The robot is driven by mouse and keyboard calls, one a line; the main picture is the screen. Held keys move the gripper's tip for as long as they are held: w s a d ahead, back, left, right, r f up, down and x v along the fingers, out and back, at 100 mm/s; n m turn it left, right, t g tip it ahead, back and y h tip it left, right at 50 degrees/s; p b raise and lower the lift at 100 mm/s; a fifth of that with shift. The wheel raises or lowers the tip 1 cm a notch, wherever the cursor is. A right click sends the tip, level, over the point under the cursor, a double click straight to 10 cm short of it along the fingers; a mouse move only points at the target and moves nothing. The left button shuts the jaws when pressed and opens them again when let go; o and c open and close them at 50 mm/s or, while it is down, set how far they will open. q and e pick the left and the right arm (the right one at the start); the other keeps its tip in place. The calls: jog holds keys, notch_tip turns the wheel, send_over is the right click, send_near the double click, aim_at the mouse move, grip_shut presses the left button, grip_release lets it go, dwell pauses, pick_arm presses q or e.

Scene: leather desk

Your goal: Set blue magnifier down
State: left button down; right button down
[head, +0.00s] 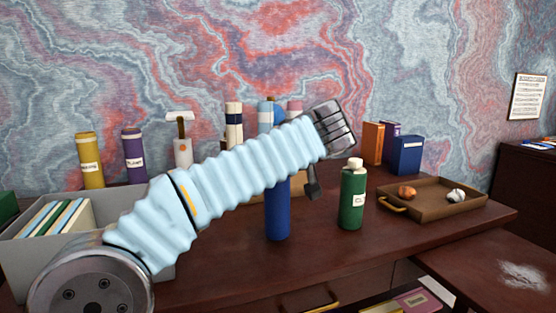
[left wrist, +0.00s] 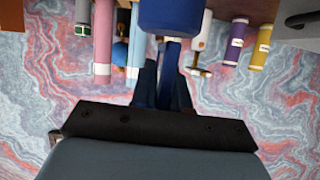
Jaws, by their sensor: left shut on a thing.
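My left gripper (left wrist: 166,82) shows in the left wrist view, which looks upside down. Its dark fingers are shut on a narrow blue piece (left wrist: 172,52), which I take to be the blue magnifier's handle. Its lens is not clearly visible. In the head view my light blue sleeved arm hides most of the gripper and what it holds; only a dark part shows below the wrist. A blue bottle (head: 277,212) stands upright on the desk (head: 400,225) behind my arm. My right gripper is not in view.
A green bottle (head: 352,198) stands right of the blue one. A brown tray (head: 432,208) holds two small lumps. Books (head: 407,155) stand behind it. Yellow (head: 90,162) and purple (head: 134,157) tubes stand at left behind a grey file box (head: 85,235). Bare desk lies front right.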

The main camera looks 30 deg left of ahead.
pick_arm(q)
jog(key=shift+f, duration=0.65)
jog(key=shift+f, duration=0.2)
jog(key=c, duration=1.1)
grip_release()
jog(key=shift+r, duration=0.15)
jog(key=shift+s+d+r, duration=0.1)
jog(key=shift+d+r, duration=0.05)
jog(key=v, duration=1.1)
jog(key=shift+s+d+b, duration=0.3)
